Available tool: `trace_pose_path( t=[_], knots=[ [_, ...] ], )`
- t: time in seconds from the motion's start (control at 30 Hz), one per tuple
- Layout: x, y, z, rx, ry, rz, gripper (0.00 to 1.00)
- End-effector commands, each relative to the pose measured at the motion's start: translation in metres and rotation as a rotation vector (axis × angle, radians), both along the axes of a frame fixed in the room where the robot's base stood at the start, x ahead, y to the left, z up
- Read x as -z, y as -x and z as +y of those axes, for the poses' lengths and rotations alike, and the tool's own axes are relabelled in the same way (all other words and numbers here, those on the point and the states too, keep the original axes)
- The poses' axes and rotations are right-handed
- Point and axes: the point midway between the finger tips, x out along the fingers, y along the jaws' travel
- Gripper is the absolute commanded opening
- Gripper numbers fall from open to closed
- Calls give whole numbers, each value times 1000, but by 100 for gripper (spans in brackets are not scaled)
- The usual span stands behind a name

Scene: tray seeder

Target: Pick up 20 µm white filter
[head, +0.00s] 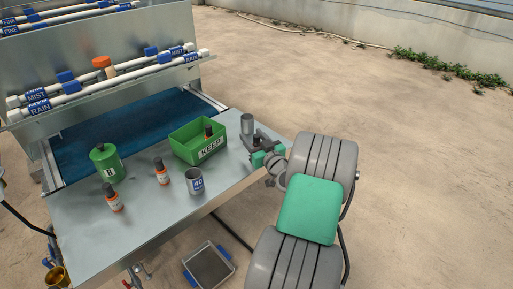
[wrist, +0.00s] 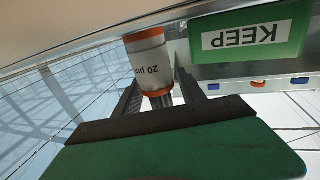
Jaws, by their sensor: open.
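In the wrist view the white filter (wrist: 149,62) has a label reading 20 µm, orange bands at both ends and a dark metallic cap. My gripper (wrist: 157,80) is open, with one finger on each side of the filter's capped end. I cannot tell whether either finger touches it. In the head view my gripper (head: 260,147) is at the right end of the metal bench (head: 140,228). Only the dark and orange top of the filter (head: 257,140) shows between the fingers; the rest is hidden.
A green KEEP box (head: 184,139) holding a similar bottle stands left of my gripper; it also shows in the wrist view (wrist: 257,54). A grey cylinder (head: 247,124) stands close behind my gripper. A 40 cup (head: 195,182), two orange-banded bottles (head: 162,172) and a green can (head: 106,163) stand further left.

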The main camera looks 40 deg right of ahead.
Motion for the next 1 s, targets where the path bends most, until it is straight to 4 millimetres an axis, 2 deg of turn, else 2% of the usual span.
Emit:
trace_pose_path(
  t=[0.07, 0.63, 1.0],
  knots=[
    [0, 0, 0, -1, 0, 0, 47],
    [0, 0, 1, -3, 0, 0, 0],
    [0, 0, 1, -3, 0, -1, 0]
  ],
)
